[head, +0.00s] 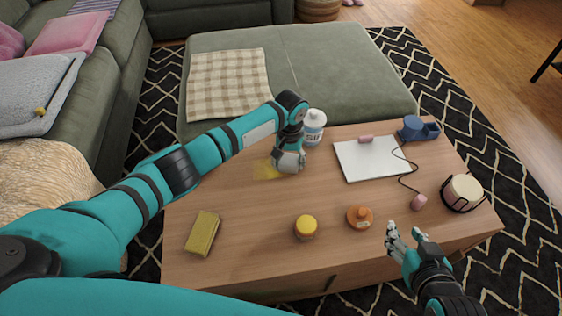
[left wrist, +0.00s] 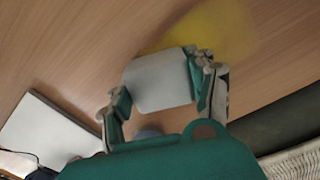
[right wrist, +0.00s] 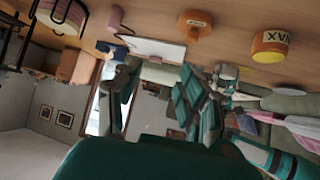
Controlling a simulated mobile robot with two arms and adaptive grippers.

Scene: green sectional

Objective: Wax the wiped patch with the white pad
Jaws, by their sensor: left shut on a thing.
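My left gripper (head: 287,150) is shut on the white pad (head: 288,161), low over the wooden table (head: 245,215). In the left wrist view the pad (left wrist: 158,82) sits between the fingers, beside a yellow patch (left wrist: 212,32). I cannot tell whether the pad touches the wood. The yellow patch (head: 266,170) lies just left of the pad in the head view. The wax jar (head: 306,229), with a yellow lid, stands near the front; its label shows in the right wrist view (right wrist: 269,42). My right gripper (head: 405,236) is open and empty over the front right edge.
A white bottle (head: 314,128) stands just behind the left gripper. A yellow sponge (head: 203,233) lies front left and an orange container (head: 360,217) front centre. A white flat board (head: 373,159), blue object (head: 417,129), cord and caged candle (head: 463,190) occupy the right side.

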